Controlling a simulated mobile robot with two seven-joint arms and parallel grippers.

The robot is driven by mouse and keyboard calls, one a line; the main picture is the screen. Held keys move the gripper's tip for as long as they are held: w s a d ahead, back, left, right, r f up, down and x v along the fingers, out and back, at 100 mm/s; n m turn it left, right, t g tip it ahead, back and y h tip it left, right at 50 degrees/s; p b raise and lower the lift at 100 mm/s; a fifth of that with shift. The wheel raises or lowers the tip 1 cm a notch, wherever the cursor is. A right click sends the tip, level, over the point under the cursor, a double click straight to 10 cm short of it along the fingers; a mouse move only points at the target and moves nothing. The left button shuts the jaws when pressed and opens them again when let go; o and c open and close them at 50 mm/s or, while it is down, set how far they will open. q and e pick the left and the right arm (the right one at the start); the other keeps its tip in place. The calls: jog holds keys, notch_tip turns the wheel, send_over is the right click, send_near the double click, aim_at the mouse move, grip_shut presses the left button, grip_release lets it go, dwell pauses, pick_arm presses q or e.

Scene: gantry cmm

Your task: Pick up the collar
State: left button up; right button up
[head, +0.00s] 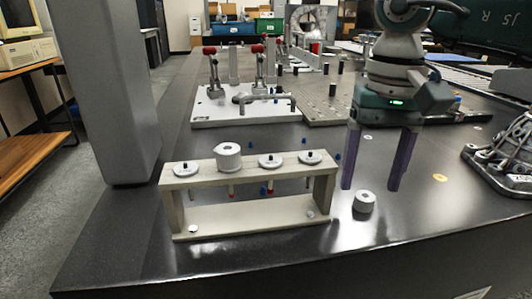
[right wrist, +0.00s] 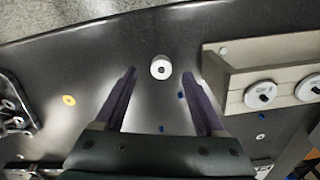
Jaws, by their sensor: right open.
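A short light-grey collar (head: 364,202) with a dark centre hole stands on the dark table, right of the stand. In the right wrist view the collar (right wrist: 160,70) appears between the lines of my fingertips, level with their ends and touching neither. A larger similar ring (head: 228,158) sits on top of the stand. My right gripper (head: 369,187) is open and empty, its purple fingers pointing down behind the collar in the head view. The same gripper (right wrist: 159,74) shows its spread fingers in the right wrist view. My left gripper is not in view.
A beige stand (head: 250,213) with several white discs on top is close left of the collar. A grey ribbed fixture (head: 502,158) stands at the right edge. Fixture plates (head: 228,113) with red-handled clamps lie behind. Small blue pieces lie around the stand. The table's front is clear.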

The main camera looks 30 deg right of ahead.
aim_at(366, 196)
notch_tip(366, 196, down, 3)
jog(key=shift+w+a, duration=0.1)
grip_shut()
dwell(0.6)
